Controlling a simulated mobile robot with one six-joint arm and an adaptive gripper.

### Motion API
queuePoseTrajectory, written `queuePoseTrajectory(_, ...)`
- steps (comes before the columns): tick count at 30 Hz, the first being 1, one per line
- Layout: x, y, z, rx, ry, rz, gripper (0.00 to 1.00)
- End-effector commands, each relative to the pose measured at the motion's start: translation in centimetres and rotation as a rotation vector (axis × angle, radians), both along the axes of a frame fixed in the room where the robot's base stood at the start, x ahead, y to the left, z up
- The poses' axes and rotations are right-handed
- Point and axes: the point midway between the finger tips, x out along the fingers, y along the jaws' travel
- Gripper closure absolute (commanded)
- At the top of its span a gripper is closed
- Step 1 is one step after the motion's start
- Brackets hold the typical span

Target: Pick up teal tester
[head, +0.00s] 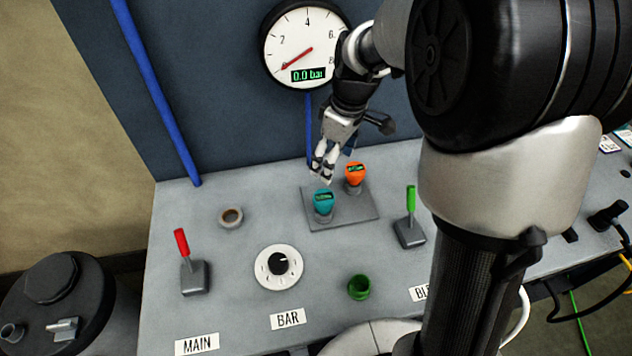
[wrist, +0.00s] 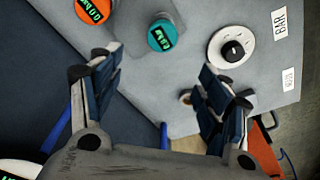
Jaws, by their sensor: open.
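The teal tester (head: 323,202) stands upright in a grey holder plate (head: 345,222) on the sloped panel, with a small green display on its head. It also shows in the wrist view (wrist: 162,36), top centre, ahead of the fingers and between their lines. My gripper (head: 322,172) is above and just behind the teal tester in the head view, apart from it. In the wrist view my gripper (wrist: 160,90) is open, with nothing between its dark-padded fingers.
An orange tester (head: 355,174) stands close beside the teal one on the same plate. Around them are a green lever (head: 410,212), a white BAR dial (head: 278,267), a red lever (head: 184,250), a green cup (head: 359,287) and a brown-rimmed ring (head: 230,217). A gauge (head: 302,47) reads 0.0 bar.

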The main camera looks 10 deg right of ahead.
Motion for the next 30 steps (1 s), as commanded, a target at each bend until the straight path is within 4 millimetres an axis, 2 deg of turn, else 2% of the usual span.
queuePoseTrajectory(1, -0.1, 0.2, -1.5, 0.001, 0.006, 0.001, 0.30)
queuePoseTrajectory(3, 0.1, 0.3, -3.1, 0.001, 0.006, 0.001, 0.30)
queuePoseTrajectory(12, 0.8, 1.0, -9.0, 0.001, 0.004, -0.001, 0.30)
queuePoseTrajectory(23, 1.0, 1.2, -11.5, 0.000, 0.003, -0.002, 0.30)
queuePoseTrajectory(30, 1.1, 1.5, -15.1, 0.000, 0.004, -0.002, 0.30)
